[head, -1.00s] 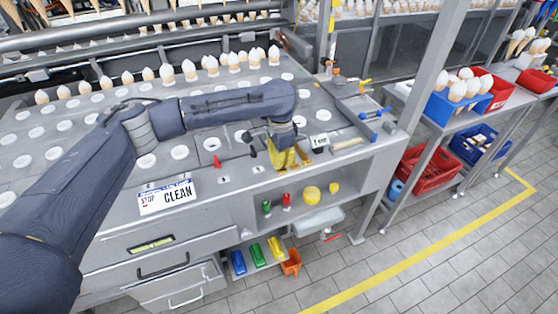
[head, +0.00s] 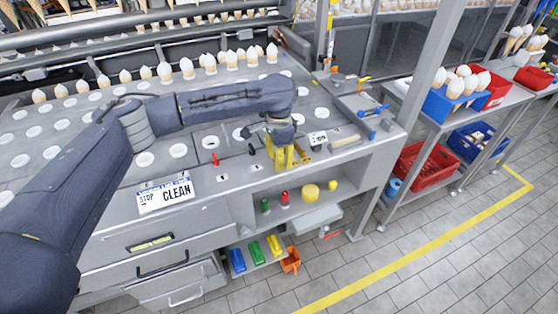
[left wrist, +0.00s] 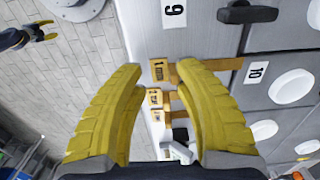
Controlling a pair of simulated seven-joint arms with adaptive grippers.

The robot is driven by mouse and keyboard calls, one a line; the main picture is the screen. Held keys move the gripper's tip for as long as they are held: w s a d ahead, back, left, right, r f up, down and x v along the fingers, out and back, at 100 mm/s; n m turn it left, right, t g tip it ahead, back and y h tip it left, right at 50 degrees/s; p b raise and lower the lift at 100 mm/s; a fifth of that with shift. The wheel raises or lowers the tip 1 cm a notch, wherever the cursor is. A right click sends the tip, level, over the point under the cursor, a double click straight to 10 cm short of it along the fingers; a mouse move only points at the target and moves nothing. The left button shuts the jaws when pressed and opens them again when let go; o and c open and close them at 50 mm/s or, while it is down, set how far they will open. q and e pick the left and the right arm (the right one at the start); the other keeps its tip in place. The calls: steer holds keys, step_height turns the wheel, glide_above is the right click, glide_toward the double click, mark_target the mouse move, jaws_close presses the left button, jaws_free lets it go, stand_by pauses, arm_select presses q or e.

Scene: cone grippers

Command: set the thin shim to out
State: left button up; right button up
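Several small brass-coloured shim tabs with pale labels stick out of the bench's front edge. In the left wrist view, the uppermost tab (left wrist: 160,70) has a label that seems to read "1 mm". Two lower tabs (left wrist: 154,98) carry labels too small to read, so I cannot tell which one is thin. My left gripper (left wrist: 160,75) is open, its yellow fingers on either side of the tabs with nothing held. In the head view, my left gripper (head: 287,158) points down at the bench's front edge and hides part of the tabs.
A red lever (head: 214,159) and CLEAN sign (head: 165,194) are to the left. Floor in front is open.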

arm_select(q)
step_height(320, 180, up, 11)
steer(key=shift+r, duration=0.15)
stand_by(0.4)
step_height(320, 180, up, 5)
steer(key=w, duration=0.2)
steer(key=f, duration=1.6)
steer(key=shift+s+a+f, duration=0.25)
steer(key=shift+a+f, duration=0.15)
steer(key=shift+o, duration=0.3)
jaws_close()
